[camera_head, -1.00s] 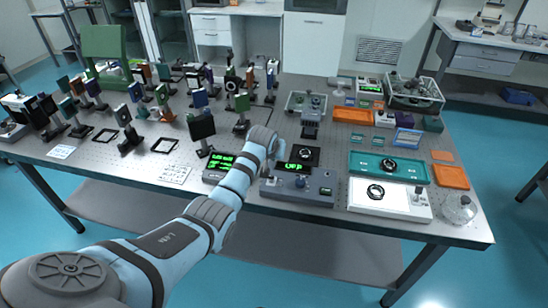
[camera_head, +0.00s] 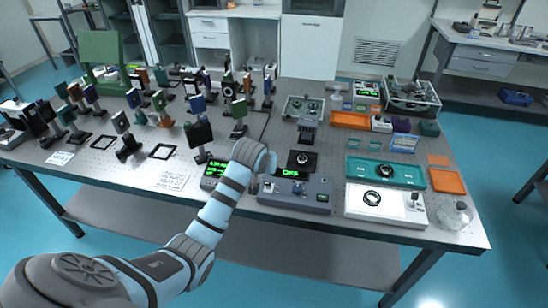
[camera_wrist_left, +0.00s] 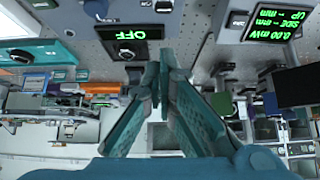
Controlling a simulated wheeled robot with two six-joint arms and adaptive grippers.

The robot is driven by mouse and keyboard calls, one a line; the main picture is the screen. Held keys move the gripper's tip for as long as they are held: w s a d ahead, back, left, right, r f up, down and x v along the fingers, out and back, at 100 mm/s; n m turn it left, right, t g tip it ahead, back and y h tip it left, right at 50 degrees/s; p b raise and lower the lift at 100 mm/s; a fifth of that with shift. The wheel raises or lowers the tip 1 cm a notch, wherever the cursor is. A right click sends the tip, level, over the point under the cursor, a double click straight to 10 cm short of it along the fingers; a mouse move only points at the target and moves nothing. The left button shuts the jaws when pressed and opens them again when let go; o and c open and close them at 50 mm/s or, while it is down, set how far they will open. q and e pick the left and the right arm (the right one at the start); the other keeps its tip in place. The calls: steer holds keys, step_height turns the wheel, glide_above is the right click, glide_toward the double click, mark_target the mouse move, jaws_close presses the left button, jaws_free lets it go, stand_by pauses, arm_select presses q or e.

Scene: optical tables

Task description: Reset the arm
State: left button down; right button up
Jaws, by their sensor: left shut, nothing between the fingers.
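My left arm (camera_head: 213,215) comes in from the lower left and reaches over the table's front edge. Its wrist is bent near the grey controller box (camera_head: 300,200), whose green display reads OFF. My left gripper (camera_head: 271,164) is mostly hidden behind the wrist in the head view. In the left wrist view the left gripper's fingers (camera_wrist_left: 163,62) meet at their tips with nothing between them. The OFF display (camera_wrist_left: 124,34) shows just beyond them, upside down, and they appear apart from it. My right gripper is in neither view.
The optical table (camera_head: 150,193) carries many mounted optics on its left half. A power meter (camera_head: 214,172) stands left of the wrist. A teal tray (camera_head: 385,172), a white panel (camera_head: 386,203) and a glass flask (camera_head: 455,217) stand at right. Open floor lies before the table.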

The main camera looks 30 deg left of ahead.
arm_select(q)
steer(key=shift+s, duration=0.1)
steer(key=s+d+f+m+g, duration=0.1)
steer(key=s+d+f, duration=0.15)
steer(key=s, duration=0.25)
steer(key=s+d+f+m+h, duration=0.1)
steer(key=s+f, duration=0.3)
steer(key=s, duration=0.2)
steer(key=s+d+f+m+g, duration=0.1)
steer(key=s+d+f, duration=0.15)
steer(key=s, duration=0.25)
steer(key=s+d+f+m+g, duration=0.1)
steer(key=s+d, duration=0.1)
steer(key=s, duration=0.7)
steer(key=s+d+m+g, duration=0.1)
steer(key=s+d, duration=0.1)
steer(key=s, duration=0.7)
step_height(320, 180, down, 21)
steer(key=s+a+g+b, duration=0.1)
steer(key=a+b, duration=0.1)
steer(key=s+f+g+b, duration=0.1)
steer(key=s+f, duration=1.3)
steer(key=shift+s+a+f+n+h, duration=0.3)
steer(key=shift+a+f+n+h, duration=0.05)
steer(key=shift+n+h, duration=0.05)
